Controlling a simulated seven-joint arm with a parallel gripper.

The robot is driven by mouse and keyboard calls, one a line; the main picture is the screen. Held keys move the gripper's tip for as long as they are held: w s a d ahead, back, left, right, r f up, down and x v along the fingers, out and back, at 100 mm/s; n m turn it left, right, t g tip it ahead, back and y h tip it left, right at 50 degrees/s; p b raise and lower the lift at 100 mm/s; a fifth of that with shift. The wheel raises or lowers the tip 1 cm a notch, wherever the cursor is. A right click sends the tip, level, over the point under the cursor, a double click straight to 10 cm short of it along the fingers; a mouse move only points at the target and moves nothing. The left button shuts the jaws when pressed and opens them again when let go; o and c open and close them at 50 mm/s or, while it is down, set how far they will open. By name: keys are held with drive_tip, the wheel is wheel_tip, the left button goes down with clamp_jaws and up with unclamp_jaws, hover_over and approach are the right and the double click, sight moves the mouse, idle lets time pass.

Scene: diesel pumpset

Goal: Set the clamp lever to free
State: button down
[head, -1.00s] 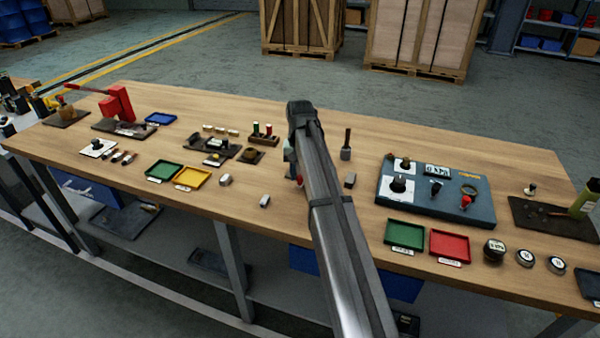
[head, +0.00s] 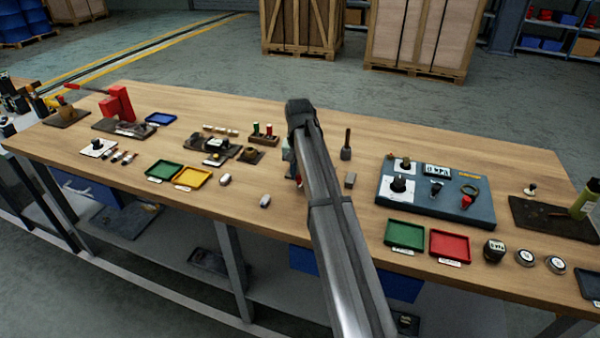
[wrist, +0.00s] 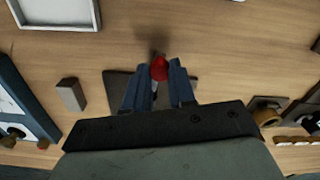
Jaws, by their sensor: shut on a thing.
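In the wrist view my gripper (wrist: 158,88) is shut on the red end of a lever (wrist: 159,68), with one blue-grey finger on each side of it. The lever's dark base plate (wrist: 119,82) lies on the bench below, partly covered by the fingers. Which way the lever points is hard to tell, as the gripper covers most of it. In the head view my arm hides the gripper and nearly all of the lever; only a small red and grey part (head: 299,180) shows at the arm's left edge.
The wooden bench (head: 330,240) has clear patches around the arm. A grey block (head: 350,180) and a dark upright-handled tool (head: 346,146) stand just right of it. A blue panel with knobs (head: 437,213) is further right. Green (head: 404,234) and red trays (head: 449,243) lie in front.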

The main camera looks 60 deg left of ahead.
drive_tip(key=a+m, duration=0.1)
drive_tip(key=m, duration=0.1)
drive_tip(key=s+a+m, duration=0.1)
drive_tip(key=shift+a+m, duration=0.1)
drive_tip(key=shift+m, duration=0.3)
drive_tip(key=m, duration=0.1)
drive_tip(key=a+m, duration=0.1)
drive_tip(key=shift+s+a+m, duration=0.1)
drive_tip(key=shift+a+m, duration=0.15)
drive_tip(key=shift+m, duration=0.05)
drive_tip(key=a+m, duration=0.2)
drive_tip(key=m, duration=0.1)
drive_tip(key=shift+w+a+m, duration=0.2)
drive_tip(key=shift+a+m, duration=0.1)
drive_tip(key=shift+m, duration=0.4)
drive_tip(key=shift+w+a+m, duration=0.15)
drive_tip(key=shift+a+m, duration=0.1)
drive_tip(key=shift+m, duration=0.45)
drive_tip(key=c, duration=0.9)
unclamp_jaws()
drive_tip(key=shift+c, duration=0.2)
drive_tip(key=shift+r, duration=0.15)
